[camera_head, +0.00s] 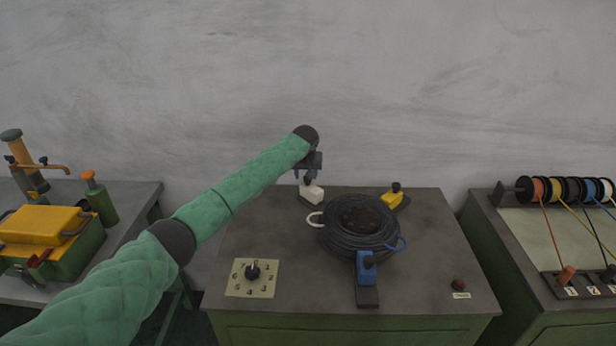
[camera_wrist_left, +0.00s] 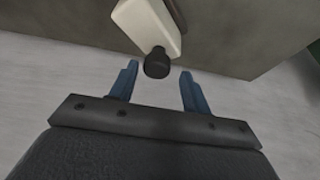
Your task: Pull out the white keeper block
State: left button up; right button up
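The white keeper block (camera_head: 313,194) sits on a dark base near the back left edge of the middle table, behind the dark coil (camera_head: 360,224). In the left wrist view the white block (camera_wrist_left: 146,24) has a black knob (camera_wrist_left: 157,64) on it. My left gripper (camera_head: 309,179) is just above and behind the block in the head view. In the wrist view its two blue fingers (camera_wrist_left: 157,86) are apart, with the knob at the opening between their tips and nothing clearly gripped. My right gripper does not show.
A yellow block (camera_head: 392,199) and a blue block (camera_head: 366,267) stand around the coil. A numbered dial (camera_head: 252,277) and a dark red button (camera_head: 458,284) are on the same table. A yellow-lidded box (camera_head: 42,225) is left; colored spools (camera_head: 565,190) are right.

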aim_at(306, 189)
pick_arm(q)
jog(key=shift+f, duration=0.1)
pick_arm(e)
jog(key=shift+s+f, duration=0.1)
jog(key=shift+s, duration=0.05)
pick_arm(q)
jog(key=shift+s+d, duration=0.1)
jog(key=shift+s, duration=0.05)
jog(key=shift+s+r, duration=0.1)
jog(key=shift+r, duration=0.2)
jog(key=b+v, duration=0.2)
jog(key=v, duration=0.5)
jog(key=shift+b, duration=0.35)
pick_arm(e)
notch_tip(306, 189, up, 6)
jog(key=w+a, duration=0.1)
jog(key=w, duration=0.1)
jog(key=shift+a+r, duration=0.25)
